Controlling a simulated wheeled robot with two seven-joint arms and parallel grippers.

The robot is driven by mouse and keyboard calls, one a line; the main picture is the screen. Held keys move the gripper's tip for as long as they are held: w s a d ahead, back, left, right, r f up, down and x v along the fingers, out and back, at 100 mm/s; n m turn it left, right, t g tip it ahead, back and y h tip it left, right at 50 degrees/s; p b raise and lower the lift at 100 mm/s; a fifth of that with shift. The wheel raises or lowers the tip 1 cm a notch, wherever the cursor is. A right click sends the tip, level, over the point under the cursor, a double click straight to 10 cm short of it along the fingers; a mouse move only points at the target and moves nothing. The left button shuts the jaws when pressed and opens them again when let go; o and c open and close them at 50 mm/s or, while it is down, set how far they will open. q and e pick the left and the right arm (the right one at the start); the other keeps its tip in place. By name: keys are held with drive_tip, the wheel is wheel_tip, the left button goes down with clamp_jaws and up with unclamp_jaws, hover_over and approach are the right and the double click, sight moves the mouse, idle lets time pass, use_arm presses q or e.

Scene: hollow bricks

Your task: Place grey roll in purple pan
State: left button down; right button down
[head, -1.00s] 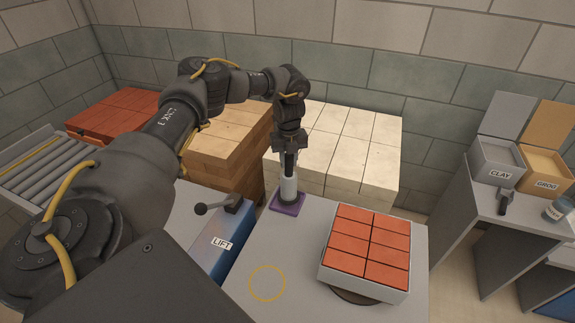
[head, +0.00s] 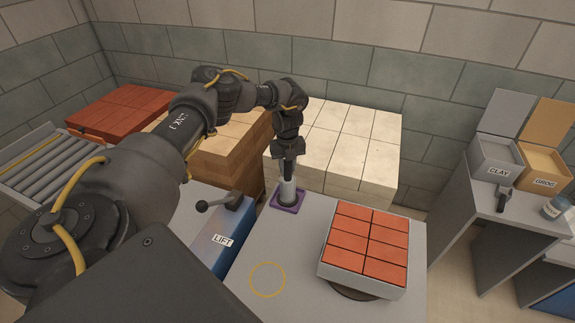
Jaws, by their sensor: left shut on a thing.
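The grey roll (head: 288,190) stands upright, with its lower end within the outline of the purple pan (head: 274,206). The pan is a small, shallow square at the back left corner of the grey table. My left gripper (head: 287,172) points down from above and is shut on the upper part of the roll. Whether the roll's base touches the pan floor is hard to tell. My right gripper is not in view.
A tray of orange bricks (head: 366,245) sits on the table's right side. A blue box marked LIFT (head: 222,240) with a black lever (head: 215,204) stands left of the pan. Pale block stacks (head: 350,140) rise behind. The table's front left, with a yellow ring (head: 267,279), is clear.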

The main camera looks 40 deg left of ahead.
use_arm(q)
drive_tip(key=c, duration=1.1)
unclamp_jaws()
drive_tip(key=shift+c, duration=0.2)
drive_tip(key=shift+r, duration=0.1)
wheel_tip(320, 180, up, 11)
drive_tip(key=shift+b, duration=1.1)
drive_tip(key=shift+r, duration=0.55)
